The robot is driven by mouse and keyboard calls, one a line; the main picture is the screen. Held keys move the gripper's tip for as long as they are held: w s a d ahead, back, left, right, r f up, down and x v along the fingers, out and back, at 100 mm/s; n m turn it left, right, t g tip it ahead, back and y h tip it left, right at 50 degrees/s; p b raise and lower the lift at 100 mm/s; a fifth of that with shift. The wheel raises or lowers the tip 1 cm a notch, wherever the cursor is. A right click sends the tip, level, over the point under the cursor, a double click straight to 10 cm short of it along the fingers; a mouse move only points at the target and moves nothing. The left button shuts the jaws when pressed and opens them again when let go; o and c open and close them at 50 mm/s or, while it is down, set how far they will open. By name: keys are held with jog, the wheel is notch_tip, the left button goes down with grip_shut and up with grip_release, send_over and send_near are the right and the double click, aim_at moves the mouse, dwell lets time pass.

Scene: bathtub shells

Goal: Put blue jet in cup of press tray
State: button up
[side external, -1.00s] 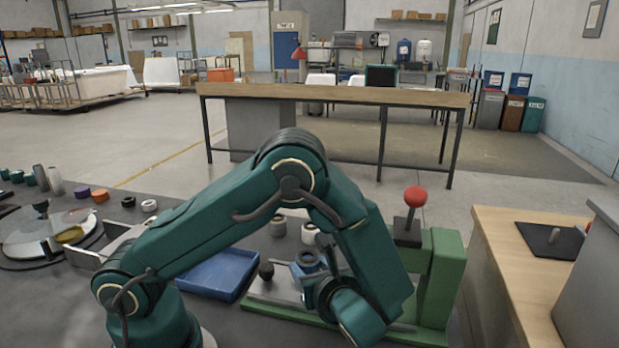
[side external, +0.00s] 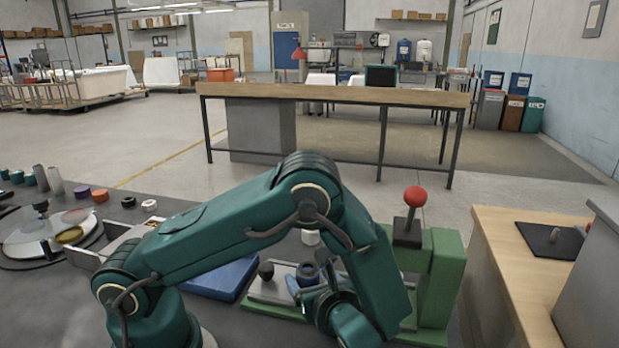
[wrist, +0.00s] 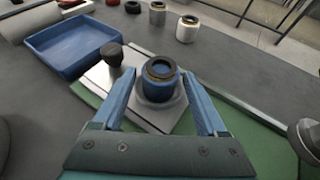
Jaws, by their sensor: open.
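My gripper (wrist: 158,76) is open, with one blue finger on each side of the jet and gaps between. The jet's lower part is hidden inside the cup, so its depth cannot be told. The green press (side external: 440,280) with a red-ball lever (side external: 415,197) stands to the right of the tray.
A dark knob (wrist: 111,54) stands on the tray. An empty blue bin (wrist: 73,45) lies to its left. Two pale jets (wrist: 187,28) (wrist: 157,13) stand beyond the tray. A turntable (side external: 50,237) with several parts is at the far left.

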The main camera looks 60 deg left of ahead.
jog(key=v, duration=1.1)
jog(key=shift+d+r, duration=0.2)
jog(key=shift+d, duration=0.2)
jog(key=s+a+r+n+t+h, duration=0.1)
jog(key=s+r+n+h, duration=0.3)
jog(key=n, duration=0.6)
jog(key=s+r+n+t+h, duration=0.1)
jog(key=s+r+n+h, duration=0.2)
jog(key=n+h, duration=0.6)
jog(key=shift+s+a+r+n+t, duration=0.3)
jog(key=shift+s+a+r+n, duration=0.05)
jog(key=shift+r+n, duration=0.5)
jog(key=shift+c, duration=0.3)
